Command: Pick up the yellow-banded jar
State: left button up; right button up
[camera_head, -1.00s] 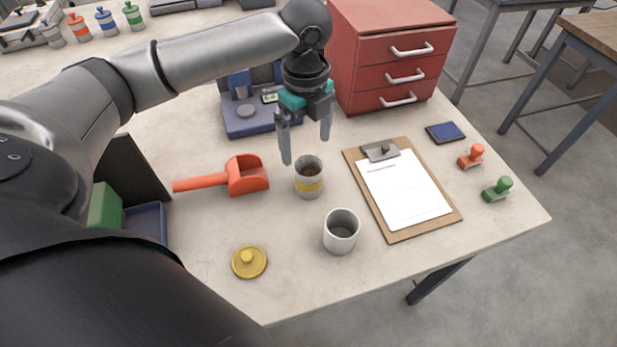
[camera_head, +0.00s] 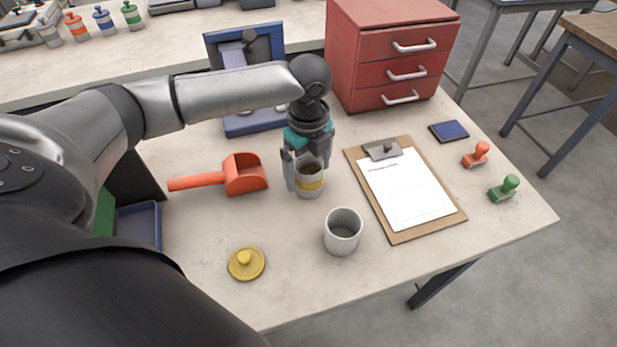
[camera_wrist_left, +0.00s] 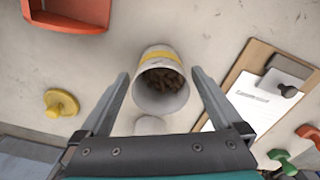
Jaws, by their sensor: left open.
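The yellow-banded jar (camera_head: 309,183) stands upright and lidless on the table, with brown pellets inside. My left gripper (camera_head: 307,184) is down at the jar, open, with one finger on each side of it. In the left wrist view the jar (camera_wrist_left: 161,82) shows between the two spread fingers, with a gap visible on both sides. A yellow lid (camera_head: 246,263) lies on the table at the front left. My right gripper is not in view.
An empty white cup (camera_head: 342,232) stands just in front of the jar. A red scoop (camera_head: 244,174) lies to the left, a clipboard (camera_head: 403,190) to the right. Red drawers (camera_head: 392,58) and a blue device (camera_head: 255,123) stand behind. Two stamps (camera_head: 476,155) (camera_head: 504,189) stand at the right.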

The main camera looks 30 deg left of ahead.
pick_arm(q)
jog(key=shift+r, duration=0.1)
grip_shut()
dwell(0.6)
